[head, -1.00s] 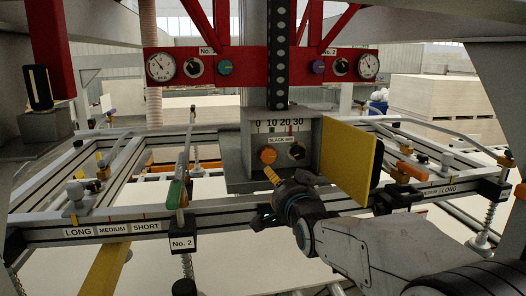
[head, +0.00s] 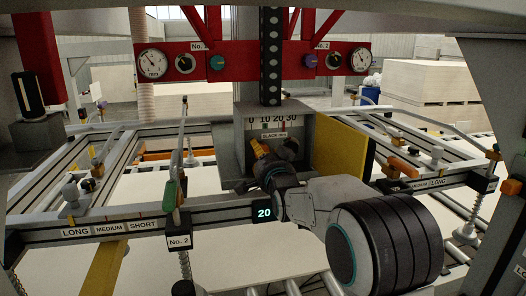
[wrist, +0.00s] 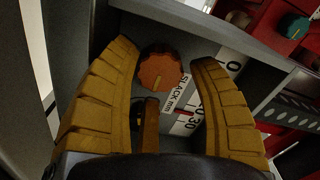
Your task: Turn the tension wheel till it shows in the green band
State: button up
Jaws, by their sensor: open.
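The tension wheel is an orange ridged knob (wrist: 160,72) on a grey box below the slack scale. In the wrist view it lies between and just beyond my gripper's two yellow fingers (wrist: 165,75), with a gap on both sides. My gripper (head: 258,146) is open and hides most of the wheel in the head view. The slack scale (head: 272,122) reads 0 to 30, with a small green mark near 10 and a red mark between 20 and 30. Part of the scale also shows in the wrist view (wrist: 195,105), partly covered by a finger.
A dark knob (head: 291,147) sits close to the right of the wheel. A yellow panel (head: 355,160) stands to the right of the box. A red beam (head: 232,63) with gauges is above. A display (head: 264,213) reading 20 is below.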

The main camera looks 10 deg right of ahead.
jog(key=shift+w, duration=0.2)
jog(key=shift+o, duration=0.2)
jog(key=shift+s, duration=0.1)
jog(key=c, duration=1)
